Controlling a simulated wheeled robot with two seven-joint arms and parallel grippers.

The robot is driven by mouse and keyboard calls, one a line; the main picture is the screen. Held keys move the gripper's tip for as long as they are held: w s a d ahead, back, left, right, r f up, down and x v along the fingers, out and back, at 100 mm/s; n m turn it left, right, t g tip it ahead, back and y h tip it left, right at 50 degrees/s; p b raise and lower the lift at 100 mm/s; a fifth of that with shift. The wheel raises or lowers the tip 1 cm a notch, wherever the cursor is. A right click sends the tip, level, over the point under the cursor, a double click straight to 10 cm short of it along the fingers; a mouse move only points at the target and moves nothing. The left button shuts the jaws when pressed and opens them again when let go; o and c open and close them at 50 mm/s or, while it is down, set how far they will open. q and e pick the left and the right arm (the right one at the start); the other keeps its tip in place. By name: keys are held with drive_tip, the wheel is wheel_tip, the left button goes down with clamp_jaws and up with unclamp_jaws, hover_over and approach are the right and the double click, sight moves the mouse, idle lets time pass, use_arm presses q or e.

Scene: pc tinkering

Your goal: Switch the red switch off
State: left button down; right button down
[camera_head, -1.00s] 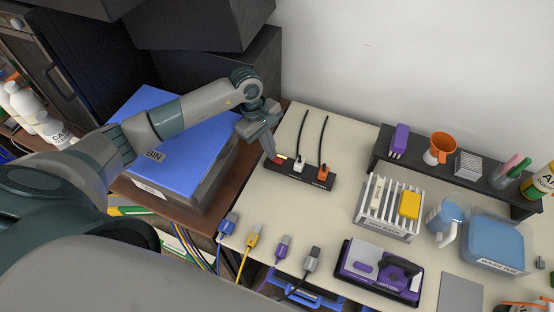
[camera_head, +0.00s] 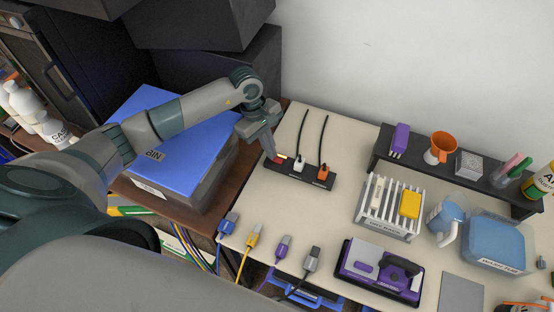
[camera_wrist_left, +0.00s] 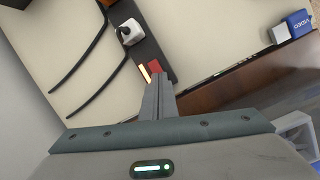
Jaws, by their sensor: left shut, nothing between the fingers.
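The red switch (camera_head: 281,159) sits at the left end of a black power strip (camera_head: 312,178) on the cream tabletop, with a lit yellowish strip beside it. My left gripper (camera_head: 275,156) is shut and empty, its fingertips right at the switch. In the left wrist view the closed fingers (camera_wrist_left: 157,80) reach up to the red switch (camera_wrist_left: 154,66), hiding part of it; I cannot tell if they touch it. A white plug (camera_head: 300,162) and an orange plug (camera_head: 323,171) are in the strip. My right gripper is not in view.
A bin with a blue lid (camera_head: 170,140) stands left of the strip, under my left arm. A white rack (camera_head: 371,221), a black shelf (camera_head: 462,179) and a purple device (camera_head: 352,262) are to the right. Several cable plugs (camera_head: 254,235) line the front edge. Black cords run behind the strip.

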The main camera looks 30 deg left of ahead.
use_arm(q)
drive_tip(key=shift+f, duration=0.2)
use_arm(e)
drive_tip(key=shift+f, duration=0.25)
use_arm(q)
drive_tip(key=shift+r, duration=0.1)
drive_tip(key=shift+d+v, duration=0.25)
drive_tip(key=shift+v, duration=0.7)
drive_tip(key=v, duration=0.2)
drive_tip(key=d+p+v, duration=0.1)
drive_tip(key=v, duration=0.1)
drive_tip(key=shift+a+r, duration=0.1)
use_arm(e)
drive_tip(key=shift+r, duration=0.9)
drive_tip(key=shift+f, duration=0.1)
